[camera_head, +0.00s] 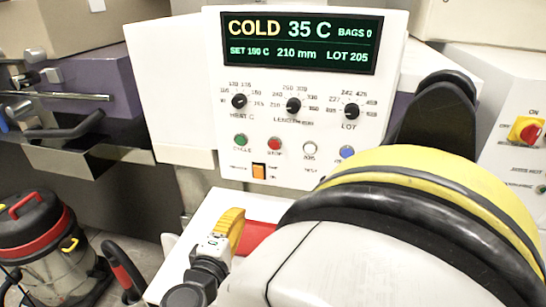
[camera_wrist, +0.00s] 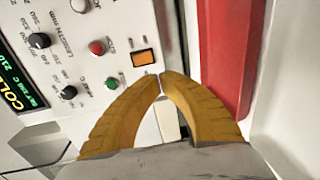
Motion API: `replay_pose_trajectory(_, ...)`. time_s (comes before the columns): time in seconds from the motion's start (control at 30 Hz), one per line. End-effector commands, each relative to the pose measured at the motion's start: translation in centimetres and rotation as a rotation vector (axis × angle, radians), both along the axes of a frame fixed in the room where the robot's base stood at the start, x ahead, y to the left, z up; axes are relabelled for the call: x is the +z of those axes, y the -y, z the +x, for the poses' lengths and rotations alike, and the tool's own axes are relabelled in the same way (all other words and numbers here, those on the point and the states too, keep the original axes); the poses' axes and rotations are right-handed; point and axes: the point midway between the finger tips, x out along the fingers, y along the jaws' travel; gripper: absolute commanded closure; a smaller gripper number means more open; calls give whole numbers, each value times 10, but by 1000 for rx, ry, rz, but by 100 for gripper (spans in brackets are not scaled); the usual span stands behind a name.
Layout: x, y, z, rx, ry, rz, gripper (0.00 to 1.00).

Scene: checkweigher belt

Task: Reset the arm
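My gripper (camera_wrist: 160,77) shows in the wrist view with its two curved yellow fingers meeting at the tips, shut and with nothing visible between them. In the head view my gripper (camera_head: 236,214) is low in the middle, in front of the white control panel (camera_head: 210,152). My arm fills the lower right of that view. The orange rocker switch (camera_head: 259,171) on the panel is near the fingertips. In the wrist view the orange switch (camera_wrist: 144,58) is just beyond the tips; whether they touch it I cannot tell.
The panel has a display (camera_head: 300,42) reading COLD 35 C, several black knobs and a red button (camera_head: 275,146). A red bar (camera_wrist: 226,55) stands right of the fingers. A vacuum cleaner (camera_head: 40,245) is on the floor at left. A red-yellow switch (camera_head: 525,131) is at right.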

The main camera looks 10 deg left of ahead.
Motion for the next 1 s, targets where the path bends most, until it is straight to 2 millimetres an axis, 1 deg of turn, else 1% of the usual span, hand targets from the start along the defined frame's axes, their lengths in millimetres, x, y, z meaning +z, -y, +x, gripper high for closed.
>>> replay_pose_trajectory(0.07, 1, 7, 3, -12, -14, 9, 100)
replay_pose_trajectory(0.17, 4, 36, 16, -60, -73, 50, 100)
replay_pose_trajectory(0.27, 7, 90, 30, -149, -180, 140, 100)
replay_pose_trajectory(0.3, 8, 116, 33, -192, -230, 191, 100)
replay_pose_trajectory(0.37, 9, 155, 33, -258, -301, 276, 100)
replay_pose_trajectory(0.4, 9, 179, 29, -301, -346, 338, 100)
replay_pose_trajectory(0.47, 9, 214, 21, -364, -406, 435, 100)
replay_pose_trajectory(0.5, 10, 235, 12, -406, -442, 504, 100)
replay_pose_trajectory(0.57, 9, 263, -3, -466, -490, 612, 100)
replay_pose_trajectory(0.6, 9, 280, -15, -504, -516, 687, 100)
replay_pose_trajectory(0.67, 9, 301, -35, -559, -548, 804, 100)
replay_pose_trajectory(0.7, 9, 313, -48, -594, -566, 883, 100)
replay_pose_trajectory(0.8, 9, 333, -78, -666, -589, 1072, 100)
replay_pose_trajectory(0.83, 9, 337, -86, -683, -592, 1122, 100)
replay_pose_trajectory(0.9, 10, 343, -101, -714, -592, 1227, 100)
replay_pose_trajectory(1.0, 11, 346, -115, -742, -590, 1333, 100)
